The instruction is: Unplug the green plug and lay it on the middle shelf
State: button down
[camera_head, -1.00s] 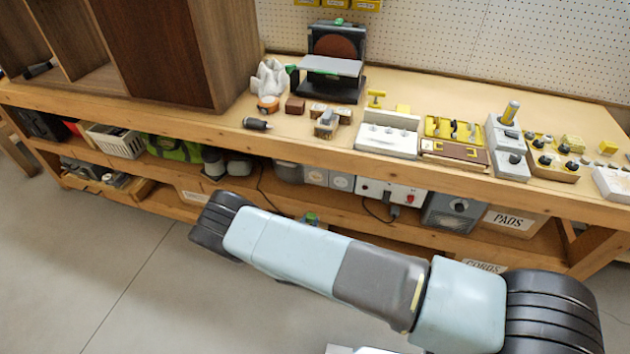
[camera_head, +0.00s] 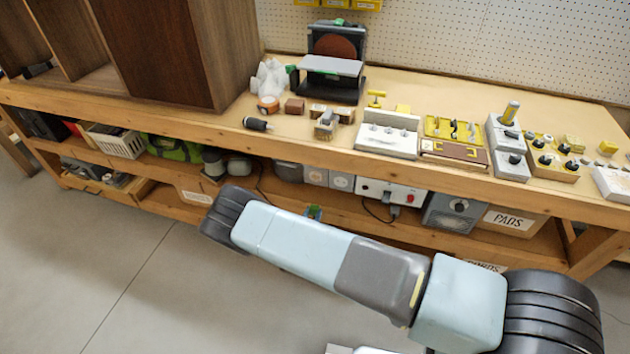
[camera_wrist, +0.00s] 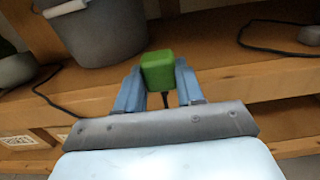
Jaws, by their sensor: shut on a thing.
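The green plug (camera_wrist: 158,70) is held between the two blue fingers of my gripper (camera_wrist: 157,88), with a short dark piece hanging below it. In the head view the green plug (camera_head: 314,211) shows small behind my forearm, in front of the shelf under the bench. The middle shelf (camera_wrist: 225,82) runs behind the plug in the wrist view; whether the plug touches it I cannot tell. It also shows in the head view (camera_head: 345,219). The socket is not clearly visible.
A grey bucket (camera_wrist: 95,32) stands left of the plug. A black cord (camera_wrist: 262,46) lies on the shelf to the right. A white box with a red knob (camera_head: 392,191) and a PADS bin (camera_head: 508,220) stand on the shelf.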

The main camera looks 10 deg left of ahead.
send_over(321, 204)
jog(key=shift+w+a, duration=0.1)
jog(key=shift+a, duration=0.15)
dwell(2.0)
jog(key=shift+s+d+f, duration=0.1)
jog(key=shift+s+f, duration=0.05)
jog(key=shift+f, duration=1)
jog(key=shift+s+d+f, duration=0.1)
jog(key=shift+f, duration=1)
dwell(0.8)
jog(key=c, duration=0.8)
grip_release()
jog(key=shift+o, duration=0.7)
jog(key=shift+s+a, duration=0.15)
jog(key=shift+s, duration=0.3)
jog(key=s+a+r, duration=0.1)
jog(key=s, duration=0.9)
jog(key=shift+s+r, duration=0.25)
jog(key=shift+s, duration=0.05)
